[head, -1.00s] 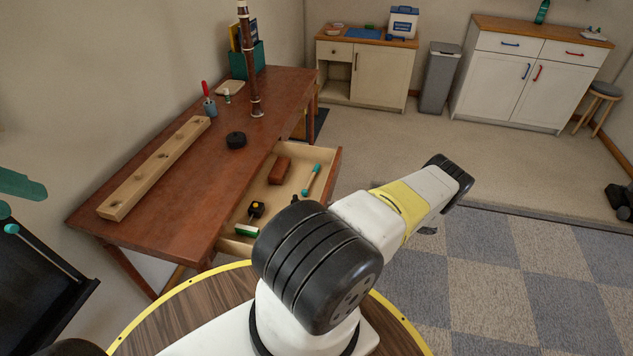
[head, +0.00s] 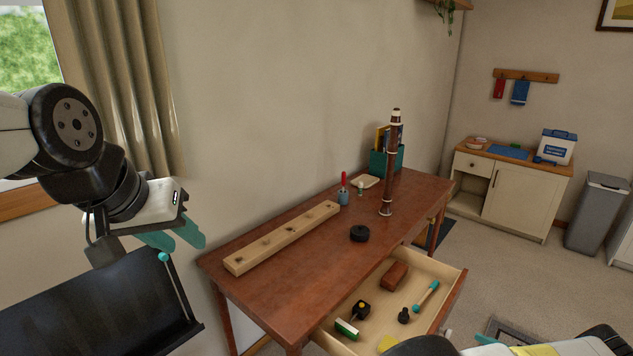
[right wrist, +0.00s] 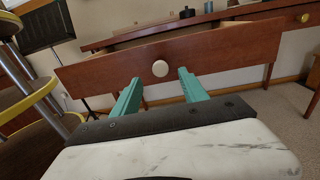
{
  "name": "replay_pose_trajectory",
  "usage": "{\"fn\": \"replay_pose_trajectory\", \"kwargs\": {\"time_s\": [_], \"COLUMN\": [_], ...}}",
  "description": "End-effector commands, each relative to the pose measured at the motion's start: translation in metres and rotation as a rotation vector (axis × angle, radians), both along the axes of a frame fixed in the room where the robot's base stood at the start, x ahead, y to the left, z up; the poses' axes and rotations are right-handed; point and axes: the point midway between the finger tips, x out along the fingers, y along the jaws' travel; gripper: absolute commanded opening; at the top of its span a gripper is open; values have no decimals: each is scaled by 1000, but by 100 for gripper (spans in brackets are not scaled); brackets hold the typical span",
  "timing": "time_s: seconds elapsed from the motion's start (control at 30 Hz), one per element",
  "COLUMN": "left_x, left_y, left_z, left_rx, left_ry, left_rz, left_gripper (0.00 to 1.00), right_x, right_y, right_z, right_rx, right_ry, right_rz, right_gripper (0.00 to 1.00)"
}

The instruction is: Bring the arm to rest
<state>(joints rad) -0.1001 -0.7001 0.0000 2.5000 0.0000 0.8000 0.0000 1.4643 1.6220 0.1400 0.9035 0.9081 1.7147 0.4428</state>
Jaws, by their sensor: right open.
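My left gripper (head: 175,238) is at the left in the head view, its teal fingers above a black music-stand-like panel (head: 100,305). The fingers overlap in the picture, so I cannot tell their opening. My right gripper (right wrist: 158,74) shows in the right wrist view, its two teal fingers apart with nothing between them. The red-brown drawer front (right wrist: 225,50) with its pale round knob (right wrist: 160,68) lies ahead of the fingertips.
The drawer (head: 445,290) stands open from the wooden table (head: 310,265) and holds a brown block (head: 395,276), a teal-ended stick (head: 427,295) and other small things. A long holed wood block (head: 283,238) and an upright woodwind (head: 391,165) stand on the table.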

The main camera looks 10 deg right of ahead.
Motion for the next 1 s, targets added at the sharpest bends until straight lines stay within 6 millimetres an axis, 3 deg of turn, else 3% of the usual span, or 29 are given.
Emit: {"fn": "replay_pose_trajectory", "kwargs": {"time_s": [0.13,0.27,0.4,0.53,0.77,1.0], "left_x": [0,0,0,0,0,0], "left_y": [0,0,0,0,0,0], "left_z": [0,0,0,0,0,0], "left_rx": [0,0,0,0,0,0], "left_ry": [0,0,0,0,0,0], "left_rz": [0,0,0,0,0,0], "left_gripper": [36,36,36,36,36,36], "right_x": [42,87,124,147,158,129], "right_y": [6,29,66,107,190,274], "right_z": [46,104,166,224,321,405], "right_rx": [-115,-270,-450,-626,-952,-1295], "right_ry": [16,30,26,0,-96,-267], "right_rz": [132,299,476,626,865,1065], "right_gripper": [52,52,52,52,52,52]}}
